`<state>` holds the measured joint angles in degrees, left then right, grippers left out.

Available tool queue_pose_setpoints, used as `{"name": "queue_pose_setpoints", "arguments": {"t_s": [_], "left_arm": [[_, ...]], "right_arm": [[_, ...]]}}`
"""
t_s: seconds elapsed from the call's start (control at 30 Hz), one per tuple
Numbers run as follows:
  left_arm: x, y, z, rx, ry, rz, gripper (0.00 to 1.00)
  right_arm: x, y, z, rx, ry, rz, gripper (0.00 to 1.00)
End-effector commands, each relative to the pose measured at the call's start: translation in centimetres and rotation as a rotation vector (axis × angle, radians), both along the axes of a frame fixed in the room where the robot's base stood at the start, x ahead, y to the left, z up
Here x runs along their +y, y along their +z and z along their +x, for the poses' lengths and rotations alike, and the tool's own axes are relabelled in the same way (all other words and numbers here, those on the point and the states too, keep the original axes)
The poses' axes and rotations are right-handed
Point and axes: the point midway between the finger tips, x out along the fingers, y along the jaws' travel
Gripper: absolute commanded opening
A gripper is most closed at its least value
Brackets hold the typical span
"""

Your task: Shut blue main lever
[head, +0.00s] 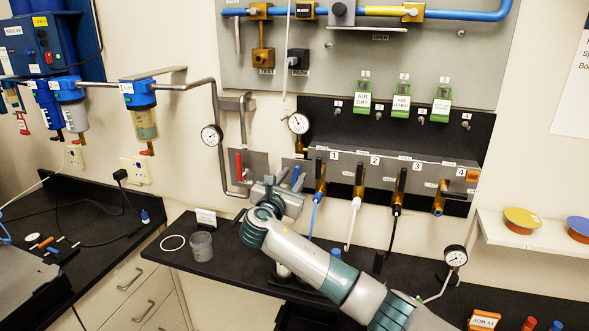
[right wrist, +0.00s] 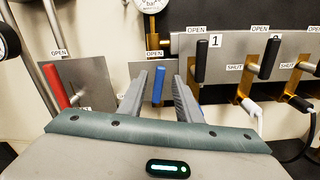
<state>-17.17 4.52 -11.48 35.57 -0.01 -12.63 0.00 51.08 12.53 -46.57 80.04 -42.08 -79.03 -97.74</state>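The blue main lever (right wrist: 158,86) stands upright on a small grey plate, under an OPEN label, in the right wrist view. In the head view only a small blue part of it (head: 295,174) shows behind my right gripper (head: 285,181). My right gripper is open, with one finger on each side of the blue lever in the right wrist view. I cannot tell whether either finger touches it. My left gripper is not in view.
A red lever (right wrist: 54,86) on its own plate is to the left. Black-handled valves (head: 359,178) on a numbered panel are to the right. A gauge (head: 298,123) is just above. A clear cup (head: 201,246) and a white ring (head: 173,242) lie on the black bench below.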

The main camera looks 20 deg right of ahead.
Motion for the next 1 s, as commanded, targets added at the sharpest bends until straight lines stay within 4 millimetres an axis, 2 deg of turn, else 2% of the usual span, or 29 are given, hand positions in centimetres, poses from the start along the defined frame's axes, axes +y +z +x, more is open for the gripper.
{"name": "queue_pose_setpoints", "arguments": {"t_s": [0.2,0.6,0.73,1.0], "left_arm": [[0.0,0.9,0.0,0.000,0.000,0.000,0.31],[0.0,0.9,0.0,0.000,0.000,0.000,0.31],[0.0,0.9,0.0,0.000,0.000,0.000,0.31],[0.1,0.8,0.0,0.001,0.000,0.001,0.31]], "right_arm": [[-1.0,0.1,1.5,0.000,0.001,-0.001,0.31],[-1.2,-0.1,1.9,-0.001,0.001,0.001,0.31],[-1.2,-0.1,1.9,-0.001,0.001,0.001,0.00],[-1.2,-0.1,1.8,-0.003,0.001,0.005,0.00]]}}
